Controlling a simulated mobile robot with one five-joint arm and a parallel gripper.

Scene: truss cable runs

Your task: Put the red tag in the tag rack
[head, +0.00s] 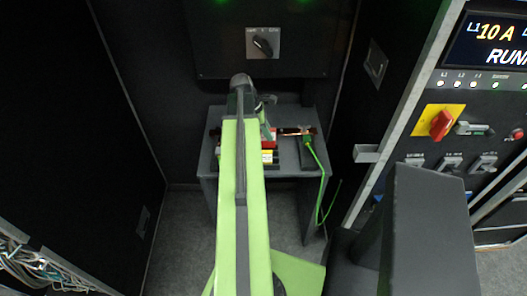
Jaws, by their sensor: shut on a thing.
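My green arm reaches away from me over a small dark table. My gripper (262,114) is at its far end, above the table and partly hidden by the arm. It is shut; a small red piece (270,133), which looks like the red tag, shows just below it. The fingertips and their contact with the tag are too small to make out. Close by is a block with a white and yellow label (268,157), partly behind the arm. I cannot tell which part here is the tag rack.
The grey table (288,118) stands in a narrow bay between dark cabinet walls. A copper-coloured bar (297,131) and a green cable (321,185) are on its right; the cable hangs over the edge. A panel with a rotary switch (263,43) is behind. A control cabinet (455,120) stands right.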

